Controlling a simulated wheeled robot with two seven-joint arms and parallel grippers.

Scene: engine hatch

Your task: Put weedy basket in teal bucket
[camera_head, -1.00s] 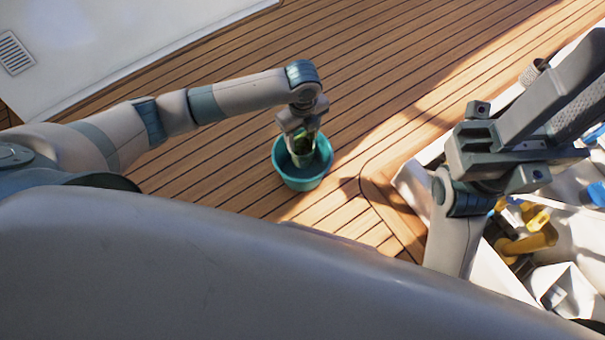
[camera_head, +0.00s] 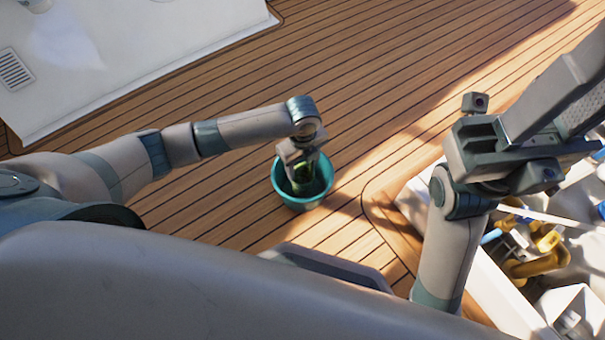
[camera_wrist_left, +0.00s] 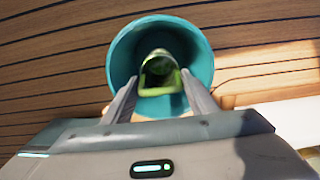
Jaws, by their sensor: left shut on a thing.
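The teal bucket (camera_head: 302,203) stands upright on the wooden deck in the middle of the head view. Its round rim also shows in the left wrist view (camera_wrist_left: 121,62). My left gripper (camera_head: 301,172) points down into the bucket's mouth and is shut on the weedy basket (camera_head: 303,184), a small green container. In the left wrist view the basket (camera_wrist_left: 160,72) sits between the two fingers, inside the bucket's outline. Whether it touches the bucket's floor cannot be told. My right gripper (camera_head: 540,150) is at the right, above the hatch; its fingertips are not clear.
An open white hatch (camera_head: 480,290) with yellow pipes (camera_head: 535,262) and other parts lies at the right. A white panel with a vent (camera_head: 14,70) is at the upper left. The wooden deck (camera_head: 400,60) around the bucket is largely clear.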

